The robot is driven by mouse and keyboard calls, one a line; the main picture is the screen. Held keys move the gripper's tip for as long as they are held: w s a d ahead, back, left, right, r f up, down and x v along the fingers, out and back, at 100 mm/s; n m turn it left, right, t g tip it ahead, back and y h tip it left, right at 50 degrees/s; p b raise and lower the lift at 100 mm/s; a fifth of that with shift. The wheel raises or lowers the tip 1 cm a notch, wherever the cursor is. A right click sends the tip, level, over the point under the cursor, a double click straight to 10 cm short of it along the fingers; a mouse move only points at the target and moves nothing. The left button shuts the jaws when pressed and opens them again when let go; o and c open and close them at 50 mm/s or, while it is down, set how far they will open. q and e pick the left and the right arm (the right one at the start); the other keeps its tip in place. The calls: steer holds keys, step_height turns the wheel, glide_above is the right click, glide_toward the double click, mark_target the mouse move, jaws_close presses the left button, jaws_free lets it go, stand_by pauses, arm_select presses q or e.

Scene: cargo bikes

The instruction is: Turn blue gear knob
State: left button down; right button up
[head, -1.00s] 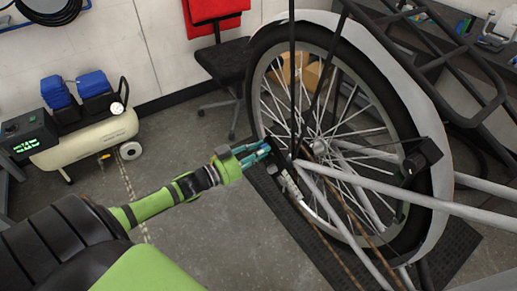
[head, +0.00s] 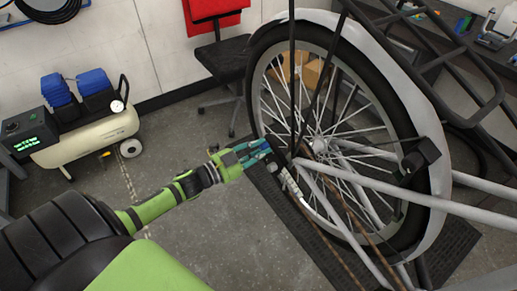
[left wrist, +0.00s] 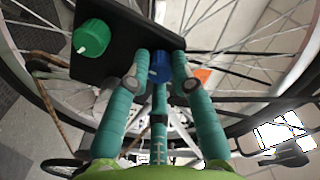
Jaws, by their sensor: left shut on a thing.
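The blue gear knob (left wrist: 159,68) shows in the left wrist view on a black plate (left wrist: 122,42), between the teal fingertips of my left gripper (left wrist: 160,76). The gripper is shut on the knob, with one finger on each side. A green knob (left wrist: 91,38) sits on the same plate to the left. In the head view my left gripper (head: 258,152) reaches in from the left to the bike's rear wheel hub area; the knob is hidden there. My right gripper is not in view.
The bike's spoked wheel (head: 262,100) and grey frame tubes (head: 400,188) stand close around the left gripper. A cream air compressor (head: 95,135) stands at the left wall and a black chair (head: 222,60) behind. The grey floor between is clear.

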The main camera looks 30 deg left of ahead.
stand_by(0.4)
arm_select(q)
steer(key=c, duration=1.1)
jaws_free()
steer(key=shift+o, duration=0.2)
steer(key=v, duration=1.2)
